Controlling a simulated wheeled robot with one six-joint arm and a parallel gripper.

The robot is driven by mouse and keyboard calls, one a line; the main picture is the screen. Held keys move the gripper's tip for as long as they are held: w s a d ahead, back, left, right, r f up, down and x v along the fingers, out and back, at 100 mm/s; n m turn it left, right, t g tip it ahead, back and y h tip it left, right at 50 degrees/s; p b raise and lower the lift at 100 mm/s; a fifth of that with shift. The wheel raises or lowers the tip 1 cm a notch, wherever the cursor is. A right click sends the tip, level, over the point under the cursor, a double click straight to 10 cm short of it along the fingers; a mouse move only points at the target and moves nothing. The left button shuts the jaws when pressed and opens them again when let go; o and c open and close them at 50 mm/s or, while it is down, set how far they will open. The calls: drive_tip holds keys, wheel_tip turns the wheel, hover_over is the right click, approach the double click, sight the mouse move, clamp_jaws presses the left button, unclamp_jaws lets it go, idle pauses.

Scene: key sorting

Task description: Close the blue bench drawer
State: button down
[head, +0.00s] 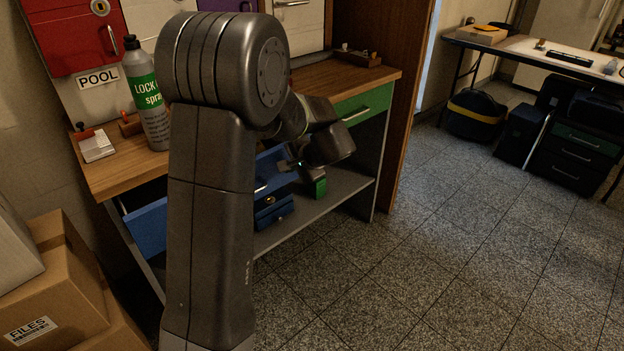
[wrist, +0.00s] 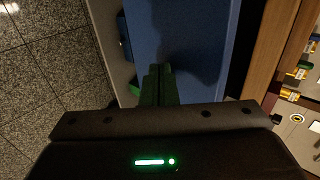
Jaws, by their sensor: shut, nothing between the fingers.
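The blue bench drawer (head: 148,227) sits under the left part of the wooden bench top. It appears to stand out from the bench, with a dark gap below the top's edge; my arm hides its middle, so how far it is out is hard to tell. Its right part shows beside my gripper (head: 292,164), with a pale handle partly visible. In the wrist view the drawer's blue face (wrist: 190,40) fills the upper middle. My gripper's fingers (wrist: 158,70) are shut and empty, their tips over the blue face. I cannot tell whether they touch it.
A green drawer (head: 365,107) is at the right of the bench. A blue box (head: 273,212) and a green object (head: 320,187) are on the lower shelf. A spray bottle (head: 148,95) stands on the bench top. Cardboard boxes (head: 55,290) are at left.

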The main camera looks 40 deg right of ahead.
drive_tip(key=w+p, duration=0.1)
drive_tip(key=w, duration=0.9)
drive_tip(key=shift+w+a, duration=0.2)
drive_tip(key=shift+w+r, duration=0.1)
drive_tip(key=shift+w, duration=0.15)
drive_tip(key=shift+r, duration=0.1)
